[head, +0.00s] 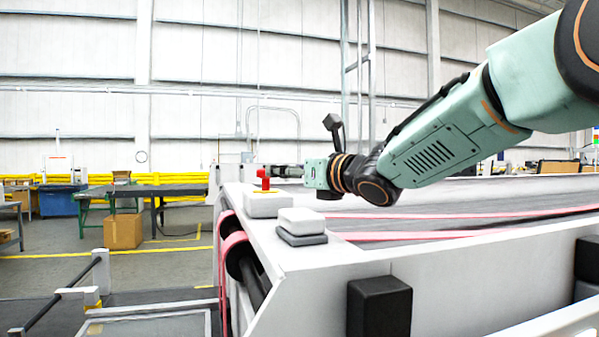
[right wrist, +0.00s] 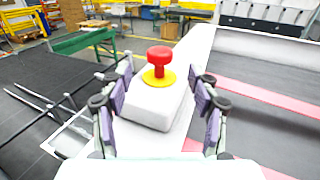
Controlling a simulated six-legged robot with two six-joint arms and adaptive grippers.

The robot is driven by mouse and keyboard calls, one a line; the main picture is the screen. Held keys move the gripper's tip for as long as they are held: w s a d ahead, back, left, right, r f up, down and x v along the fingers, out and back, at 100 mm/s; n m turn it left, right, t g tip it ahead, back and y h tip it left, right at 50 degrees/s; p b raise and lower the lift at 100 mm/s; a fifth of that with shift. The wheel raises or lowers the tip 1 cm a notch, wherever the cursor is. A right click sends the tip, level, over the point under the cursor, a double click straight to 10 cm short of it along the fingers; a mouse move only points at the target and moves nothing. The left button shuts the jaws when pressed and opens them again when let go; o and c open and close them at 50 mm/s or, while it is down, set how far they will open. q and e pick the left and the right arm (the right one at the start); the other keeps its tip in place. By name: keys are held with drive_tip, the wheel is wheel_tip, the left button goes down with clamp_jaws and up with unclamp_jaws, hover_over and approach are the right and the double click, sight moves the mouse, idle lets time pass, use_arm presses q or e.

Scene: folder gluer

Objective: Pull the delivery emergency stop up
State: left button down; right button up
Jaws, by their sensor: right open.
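The delivery emergency stop is a red mushroom button (head: 263,178) on a yellow ring, on top of a white box (head: 266,205) on the machine's white side frame. In the right wrist view the red button (right wrist: 160,56) stands upright in the middle, beyond my fingertips. My right gripper (right wrist: 164,85) is open and empty, with one finger on each side of the white box and the button between and ahead of them. In the head view my right gripper (head: 283,171) points left, close behind the button. Whether a finger touches the box cannot be told. My left gripper is out of view.
A white and grey block (head: 301,226) sits nearer on the same frame. Pink belts (head: 440,236) run along the machine to the right. Black rollers (head: 245,265) are at its end. A cardboard box (head: 123,231) and tables stand farther left.

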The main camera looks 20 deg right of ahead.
drive_tip(key=v, duration=0.3)
drive_tip(key=shift+s+r, duration=0.1)
idle(0.5)
